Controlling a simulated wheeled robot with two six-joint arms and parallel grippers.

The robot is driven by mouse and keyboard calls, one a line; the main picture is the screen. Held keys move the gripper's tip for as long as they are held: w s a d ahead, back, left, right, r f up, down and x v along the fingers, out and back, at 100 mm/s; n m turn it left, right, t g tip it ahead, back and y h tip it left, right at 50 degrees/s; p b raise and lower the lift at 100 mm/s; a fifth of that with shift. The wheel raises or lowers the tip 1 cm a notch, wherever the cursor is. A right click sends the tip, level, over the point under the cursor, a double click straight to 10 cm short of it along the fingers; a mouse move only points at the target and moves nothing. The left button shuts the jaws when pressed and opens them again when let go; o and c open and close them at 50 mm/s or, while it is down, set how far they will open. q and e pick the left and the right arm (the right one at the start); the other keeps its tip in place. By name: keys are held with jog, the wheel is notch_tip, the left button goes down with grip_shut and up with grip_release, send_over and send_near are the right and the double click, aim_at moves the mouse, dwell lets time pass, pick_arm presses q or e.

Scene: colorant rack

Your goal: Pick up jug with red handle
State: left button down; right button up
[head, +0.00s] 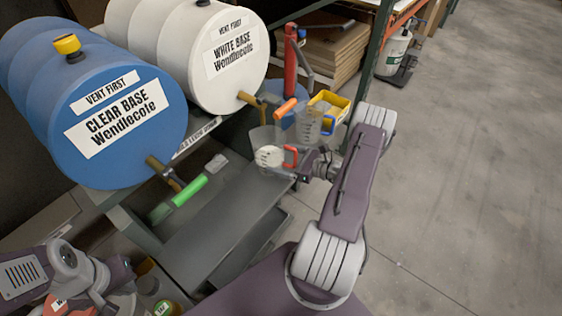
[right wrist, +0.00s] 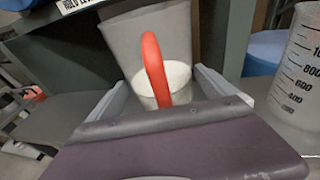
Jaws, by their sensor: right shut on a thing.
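The jug with the red handle (head: 266,156) is clear, with white stuff inside, and is in front of the white drum in the head view. Its red handle (right wrist: 153,65) stands up between my right gripper's fingers in the right wrist view. My right gripper (head: 301,163) is shut on this jug at its handle side. Whether the jug rests on a surface or hangs free is unclear. My left gripper (head: 110,275) is at the lower left, away from the jug; its fingers are not clear enough to judge.
A second clear jug with measuring marks (head: 309,127) stands just behind, and shows at the right wrist view's right edge (right wrist: 299,75). A blue drum (head: 120,120) and white drum (head: 205,50) have taps. A grey shelf (head: 215,225) lies below. Open floor is on the right.

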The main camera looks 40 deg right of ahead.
jog(key=shift+s+d+r, duration=0.1)
jog(key=shift+d+r, duration=0.15)
jog(key=shift+r, duration=0.35)
jog(key=s+d+r, duration=0.2)
jog(key=d, duration=0.1)
jog(key=s+d+r+p, duration=0.1)
jog(key=s+d+r, duration=0.1)
jog(key=d, duration=0.1)
jog(key=s+d+r, duration=0.2)
jog(key=d, duration=0.1)
jog(key=shift+d+r, duration=0.15)
jog(key=shift+r, duration=0.1)
jog(key=shift+c, duration=0.2)
